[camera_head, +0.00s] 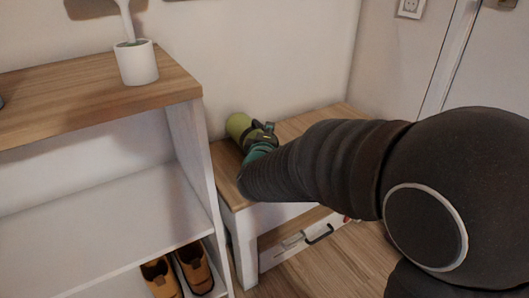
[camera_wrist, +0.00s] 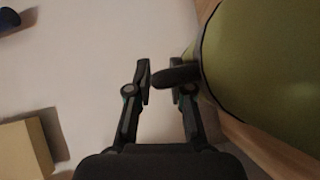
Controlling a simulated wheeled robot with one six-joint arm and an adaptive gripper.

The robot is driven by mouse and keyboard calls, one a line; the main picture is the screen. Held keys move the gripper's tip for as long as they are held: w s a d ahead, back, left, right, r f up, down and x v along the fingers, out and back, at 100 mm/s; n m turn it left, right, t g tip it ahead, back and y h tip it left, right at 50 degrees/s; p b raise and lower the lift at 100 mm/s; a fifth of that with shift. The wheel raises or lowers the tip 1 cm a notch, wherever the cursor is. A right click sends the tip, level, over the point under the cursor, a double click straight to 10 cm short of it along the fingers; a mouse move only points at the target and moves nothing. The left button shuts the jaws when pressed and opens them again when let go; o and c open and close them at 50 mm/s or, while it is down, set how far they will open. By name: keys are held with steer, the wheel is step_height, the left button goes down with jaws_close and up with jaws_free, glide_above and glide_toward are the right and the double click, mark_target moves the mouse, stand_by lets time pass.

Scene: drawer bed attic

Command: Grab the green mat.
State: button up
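The green mat (camera_head: 239,127) is rolled up and lies on the wooden-topped bench against the wall. In the wrist view its olive-green side (camera_wrist: 270,60) fills the right of the picture, with a thin dark line along it. My gripper (camera_head: 262,141) is at the mat's near side, partly hidden by my arm. A dark rounded piece overlaps the right fingertip near the mat's edge. I cannot tell whether it is gripped.
A white shelf unit with a wooden top (camera_head: 75,95) stands left of the bench (camera_head: 318,120) and carries a white pot (camera_head: 137,64). Orange-brown shoes (camera_head: 194,267) sit low in the shelf. The bench has a drawer (camera_head: 300,243) with a dark handle. Wooden floor lies in front.

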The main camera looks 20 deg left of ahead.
steer(key=shift+w, duration=0.1)
jaws_close()
steer(key=shift+r, duration=0.1)
